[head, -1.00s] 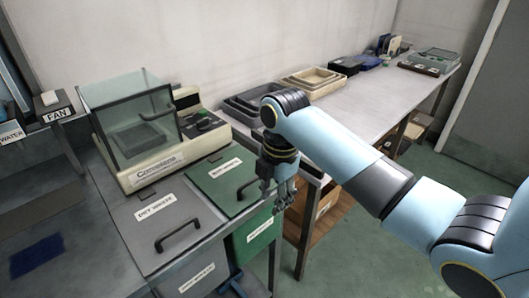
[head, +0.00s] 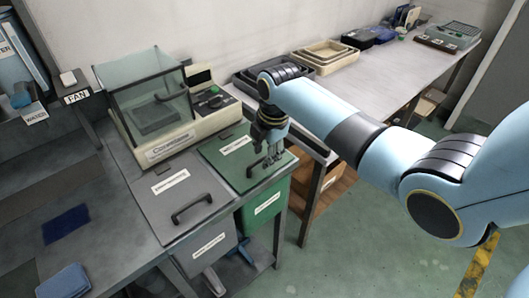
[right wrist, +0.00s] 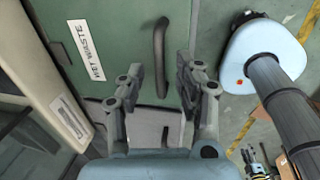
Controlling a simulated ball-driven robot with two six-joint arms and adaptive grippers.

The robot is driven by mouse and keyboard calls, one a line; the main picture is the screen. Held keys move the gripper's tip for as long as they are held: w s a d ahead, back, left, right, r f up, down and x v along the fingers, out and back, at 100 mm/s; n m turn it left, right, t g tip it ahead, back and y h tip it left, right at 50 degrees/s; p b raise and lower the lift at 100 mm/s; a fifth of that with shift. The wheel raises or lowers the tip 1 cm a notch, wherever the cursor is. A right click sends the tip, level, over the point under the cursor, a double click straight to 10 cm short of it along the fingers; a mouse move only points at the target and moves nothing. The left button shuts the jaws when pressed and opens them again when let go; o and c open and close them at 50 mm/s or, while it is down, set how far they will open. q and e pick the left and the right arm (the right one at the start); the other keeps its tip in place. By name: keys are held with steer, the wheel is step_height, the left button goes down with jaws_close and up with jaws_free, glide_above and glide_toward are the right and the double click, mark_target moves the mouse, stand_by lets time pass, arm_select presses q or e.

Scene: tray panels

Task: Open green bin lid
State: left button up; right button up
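The green bin lid (head: 225,163) lies flat and closed on top of the green bin (head: 266,205). It also shows in the right wrist view (right wrist: 120,30), with a white label and a dark bar handle (right wrist: 160,45). My right gripper (head: 268,166) is over the lid's right part and partly hides the handle in the head view. In the right wrist view my right gripper (right wrist: 160,68) is open, with one finger on each side of the handle's line. I cannot tell whether the fingers touch the handle. My left gripper is not in view.
A grey bin lid (head: 170,200) with its own handle lies beside the green one. A cream machine with a glass cover (head: 150,105) stands behind both. Stacked trays (head: 325,57) sit on the bench to the right. Floor (head: 345,225) is open in front.

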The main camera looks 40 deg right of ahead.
steer(key=shift+w+f, duration=0.1)
steer(key=shift+f, duration=0.2)
jaws_close()
